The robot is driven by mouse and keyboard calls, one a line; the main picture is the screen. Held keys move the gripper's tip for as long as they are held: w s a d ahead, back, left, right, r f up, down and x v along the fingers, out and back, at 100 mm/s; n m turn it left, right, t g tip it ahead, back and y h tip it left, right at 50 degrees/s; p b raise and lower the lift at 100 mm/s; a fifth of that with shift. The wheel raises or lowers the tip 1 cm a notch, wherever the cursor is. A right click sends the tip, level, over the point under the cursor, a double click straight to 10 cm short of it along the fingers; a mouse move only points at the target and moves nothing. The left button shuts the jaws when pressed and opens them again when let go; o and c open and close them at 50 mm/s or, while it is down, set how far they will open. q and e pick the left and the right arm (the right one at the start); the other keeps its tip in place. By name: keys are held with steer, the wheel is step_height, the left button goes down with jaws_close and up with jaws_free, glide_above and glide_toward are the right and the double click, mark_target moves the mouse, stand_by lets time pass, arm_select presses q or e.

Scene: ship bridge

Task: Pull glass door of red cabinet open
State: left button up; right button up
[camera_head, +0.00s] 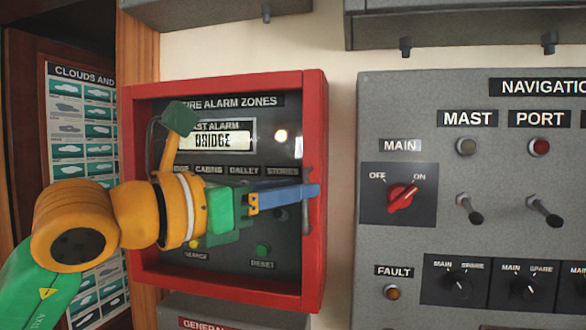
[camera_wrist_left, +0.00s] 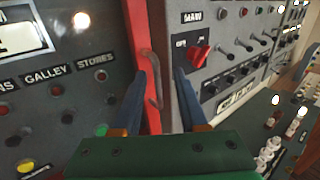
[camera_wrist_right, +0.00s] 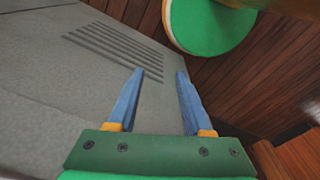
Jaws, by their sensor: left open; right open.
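The red cabinet (camera_head: 313,130) hangs on the wall, its glass door (camera_head: 285,185) over a dark fire alarm panel. The door looks shut. My left gripper (camera_head: 312,190) reaches across the front of the glass to the cabinet's right side. In the left wrist view the left gripper (camera_wrist_left: 165,78) is open, and a thin grey curved handle (camera_wrist_left: 152,80) on the red frame shows between its fingers, near the left finger. Whether a finger touches the handle I cannot tell. My right gripper (camera_wrist_right: 153,75) is open and empty, before a grey surface with slots (camera_wrist_right: 115,50).
A grey navigation panel (camera_head: 450,90) with a red main switch (camera_head: 402,197) and toggles stands close to the right of the cabinet. A cloud chart (camera_head: 65,130) hangs at the left. Grey boxes are above and below the cabinet.

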arm_select(q)
steer(key=shift+w+d+f, duration=0.15)
steer(key=shift+w+d, duration=0.1)
steer(key=shift+w, duration=0.25)
steer(key=shift+w+d+f, duration=0.15)
steer(key=shift+w+d, duration=0.05)
steer(key=shift+w, duration=0.25)
steer(key=shift+s+a+r, duration=0.15)
steer(key=shift+s+a, duration=0.05)
steer(key=shift+s, duration=0.15)
jaws_close()
